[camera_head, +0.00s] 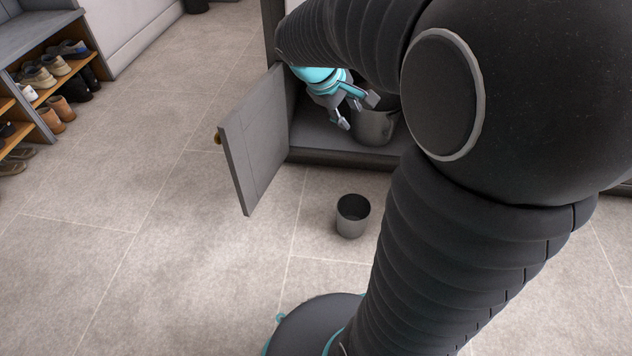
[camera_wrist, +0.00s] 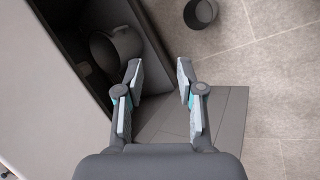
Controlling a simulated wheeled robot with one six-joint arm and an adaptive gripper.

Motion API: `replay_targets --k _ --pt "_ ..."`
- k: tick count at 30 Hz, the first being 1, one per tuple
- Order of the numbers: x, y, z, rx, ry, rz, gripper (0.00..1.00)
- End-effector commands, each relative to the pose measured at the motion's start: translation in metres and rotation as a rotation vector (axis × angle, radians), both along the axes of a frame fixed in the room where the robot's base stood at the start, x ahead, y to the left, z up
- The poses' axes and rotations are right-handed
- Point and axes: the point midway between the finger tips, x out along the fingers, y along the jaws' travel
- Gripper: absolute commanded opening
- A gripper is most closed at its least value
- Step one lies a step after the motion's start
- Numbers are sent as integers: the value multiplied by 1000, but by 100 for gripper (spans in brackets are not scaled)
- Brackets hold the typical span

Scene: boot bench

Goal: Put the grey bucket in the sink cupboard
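A grey bucket (camera_head: 373,128) stands inside the open sink cupboard (camera_head: 335,154), on its floor. It also shows in the wrist view (camera_wrist: 118,45), within the dark cupboard interior, partly cut off by shadow. The cupboard door (camera_head: 255,137) is swung open to the left. My gripper (camera_head: 358,111) is at the cupboard opening, just in front of and left of the bucket in the head view. Its fingers are spread with nothing between them, as the wrist view shows (camera_wrist: 159,70). My arm hides the right part of the cupboard.
A smaller dark grey pot (camera_head: 352,216) stands upright on the tiled floor in front of the cupboard. A shoe bench (camera_head: 45,80) with several shoes is at the far left. The floor between bench and door is clear.

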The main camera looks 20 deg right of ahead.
Motion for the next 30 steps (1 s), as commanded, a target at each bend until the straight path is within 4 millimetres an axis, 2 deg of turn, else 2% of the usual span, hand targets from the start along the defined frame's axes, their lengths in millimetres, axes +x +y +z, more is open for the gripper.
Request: replay_targets --k 1,7,12,18,24,30 --pt "-15 12 8 40 -43 -23 38" --pt "-68 57 21 215 -187 -117 38" --pt "-112 94 25 376 -296 -192 38" --pt "-153 129 24 546 -392 -260 38" --pt "-171 145 21 635 -432 -295 38" --pt "-173 147 21 645 -435 -300 38"
